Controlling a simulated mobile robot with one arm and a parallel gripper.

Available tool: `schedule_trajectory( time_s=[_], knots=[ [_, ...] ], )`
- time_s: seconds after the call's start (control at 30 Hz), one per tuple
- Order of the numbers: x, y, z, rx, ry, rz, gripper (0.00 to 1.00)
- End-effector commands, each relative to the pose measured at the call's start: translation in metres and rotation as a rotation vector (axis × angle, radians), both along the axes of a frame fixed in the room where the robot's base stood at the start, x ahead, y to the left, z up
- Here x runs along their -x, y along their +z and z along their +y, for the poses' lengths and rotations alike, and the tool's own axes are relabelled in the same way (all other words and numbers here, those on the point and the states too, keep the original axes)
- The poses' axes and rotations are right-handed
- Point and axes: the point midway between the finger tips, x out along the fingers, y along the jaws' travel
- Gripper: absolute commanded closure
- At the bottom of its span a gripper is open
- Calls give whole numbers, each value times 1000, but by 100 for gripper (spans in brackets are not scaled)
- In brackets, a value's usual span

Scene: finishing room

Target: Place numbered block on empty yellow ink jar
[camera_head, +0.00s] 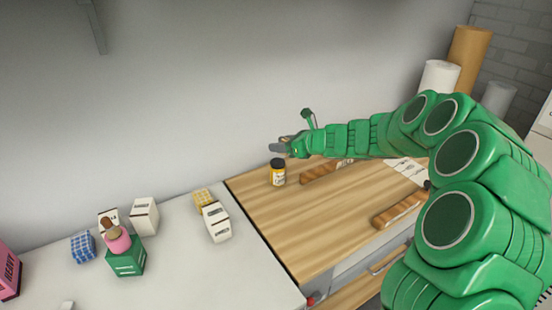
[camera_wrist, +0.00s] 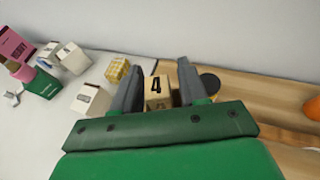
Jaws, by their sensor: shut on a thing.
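My gripper (camera_head: 281,148) reaches left over the wooden worktop in the head view. In the wrist view my gripper (camera_wrist: 155,82) is shut on a wooden block (camera_wrist: 158,87) marked with a black 4. I cannot make out the block in the head view. The yellow ink jar (camera_head: 278,174), with a yellow label and black lid, stands upright on the worktop, just below my gripper in the picture. Its dark round top (camera_wrist: 209,81) shows beside the right finger in the wrist view. The block appears apart from the jar.
The wooden worktop (camera_head: 285,235) has free room in front of the jar. Brown bars (camera_head: 398,210) lie to the right. On the white counter (camera_head: 190,265) at left stand white boxes (camera_head: 217,222), a yellow checked block (camera_head: 202,198) and a green box (camera_head: 128,260). A wall runs behind.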

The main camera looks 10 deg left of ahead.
Motion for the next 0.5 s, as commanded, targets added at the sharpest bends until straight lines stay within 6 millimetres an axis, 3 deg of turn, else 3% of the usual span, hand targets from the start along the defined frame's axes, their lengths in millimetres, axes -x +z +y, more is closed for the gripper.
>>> schedule_trajectory(
  time_s=[0.5],
  knots=[
    [-52,-29,23,2,1,2,86]
  ],
)
